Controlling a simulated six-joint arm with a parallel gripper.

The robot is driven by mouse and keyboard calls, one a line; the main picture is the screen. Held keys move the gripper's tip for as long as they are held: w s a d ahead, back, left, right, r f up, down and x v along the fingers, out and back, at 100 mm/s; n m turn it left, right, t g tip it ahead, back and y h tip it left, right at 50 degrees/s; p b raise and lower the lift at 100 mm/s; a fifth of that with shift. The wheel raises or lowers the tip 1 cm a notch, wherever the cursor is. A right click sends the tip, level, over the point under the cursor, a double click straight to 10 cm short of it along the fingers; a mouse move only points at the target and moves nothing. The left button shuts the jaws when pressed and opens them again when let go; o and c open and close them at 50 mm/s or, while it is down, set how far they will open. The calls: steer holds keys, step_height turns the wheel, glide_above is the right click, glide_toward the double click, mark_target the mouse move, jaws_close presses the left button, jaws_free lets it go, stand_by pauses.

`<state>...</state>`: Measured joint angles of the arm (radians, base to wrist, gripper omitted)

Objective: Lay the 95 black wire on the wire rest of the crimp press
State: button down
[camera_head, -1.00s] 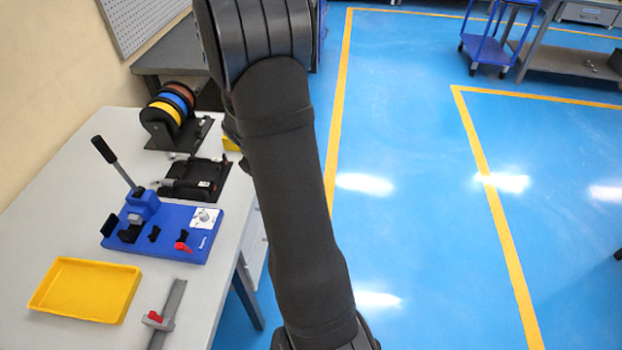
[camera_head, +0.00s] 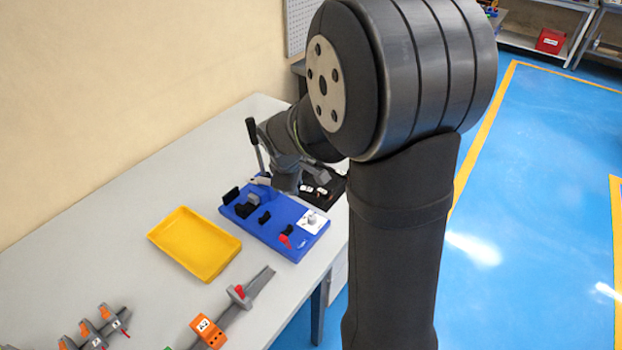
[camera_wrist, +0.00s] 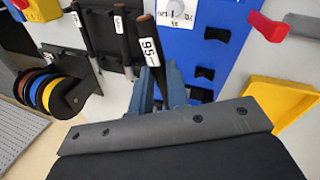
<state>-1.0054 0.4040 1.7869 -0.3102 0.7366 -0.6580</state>
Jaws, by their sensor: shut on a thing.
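The 95 black wire (camera_wrist: 149,50), with a white "95" label and a brownish end, is held between the two blue-grey fingers of my gripper (camera_wrist: 160,82) in the wrist view. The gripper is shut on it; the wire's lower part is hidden. The blue crimp press (camera_head: 310,240) with its upright black lever stands on the bench in the head view. Black supports (camera_head: 264,216) rise from its plate, and they also show right of my gripper in the wrist view (camera_wrist: 204,74). I cannot tell which is the wire rest. In the head view my gripper's fingertips are hidden.
A black holder (camera_wrist: 107,75) with other labelled wires (camera_wrist: 121,32) lies left of the held wire. Colored spools (camera_wrist: 50,92) stand farther left. A yellow tray (camera_head: 210,248) and a grey rail with a red clamp (camera_head: 240,293) lie near the press. Bench between tray and wall is clear.

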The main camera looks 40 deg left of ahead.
steer(key=s+a+f+m+h, duration=0.1)
steer(key=s+a+f+m, duration=0.15)
steer(key=s+a, duration=0.3)
glide_above(274, 222)
steer(key=s, duration=0.2)
steer(key=shift+m, duration=0.45)
steer(key=shift+w+f, duration=0.1)
steer(key=shift+f, duration=3.1)
steer(key=c, duration=1.3)
jaws_free()
steer(key=v, duration=1.7)
steer(key=shift+s+r, duration=0.15)
steer(key=shift+s, duration=0.05)
